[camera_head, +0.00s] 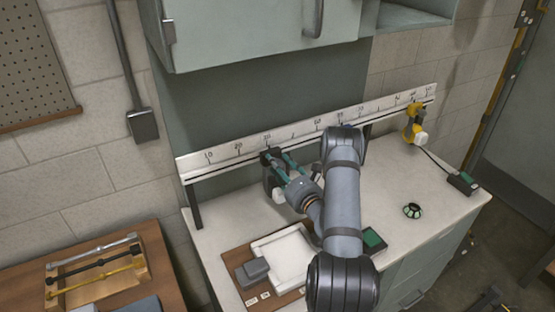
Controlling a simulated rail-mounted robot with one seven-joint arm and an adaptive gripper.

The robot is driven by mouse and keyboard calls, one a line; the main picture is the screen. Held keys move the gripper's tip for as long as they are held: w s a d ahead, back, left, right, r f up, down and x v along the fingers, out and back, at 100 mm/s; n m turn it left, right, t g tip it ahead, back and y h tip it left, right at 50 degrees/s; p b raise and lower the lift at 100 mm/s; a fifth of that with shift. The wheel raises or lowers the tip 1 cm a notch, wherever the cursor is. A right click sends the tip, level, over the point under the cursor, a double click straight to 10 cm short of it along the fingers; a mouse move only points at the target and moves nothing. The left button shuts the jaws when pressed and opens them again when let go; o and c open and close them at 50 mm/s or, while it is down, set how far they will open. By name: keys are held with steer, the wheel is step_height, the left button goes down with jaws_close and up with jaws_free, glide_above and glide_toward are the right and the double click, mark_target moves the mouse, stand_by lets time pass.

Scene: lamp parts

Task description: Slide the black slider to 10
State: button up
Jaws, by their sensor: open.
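A long white ruler (228,151) with printed marks rising from 10 at the left runs along the back of the bench. My arm hides part of the ruler's middle.
A yellow clamp-like piece (413,125) hangs at the rail's right end. A white tray (285,254), a grey block (252,272), a green block (374,240) and a small round green-black part (412,210) lie on the bench. A cabinet (255,30) overhangs the ruler.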

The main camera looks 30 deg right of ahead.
steer(key=shift+w, duration=0.25)
steer(key=shift+c, duration=0.5)
jaws_close()
stand_by(0.4)
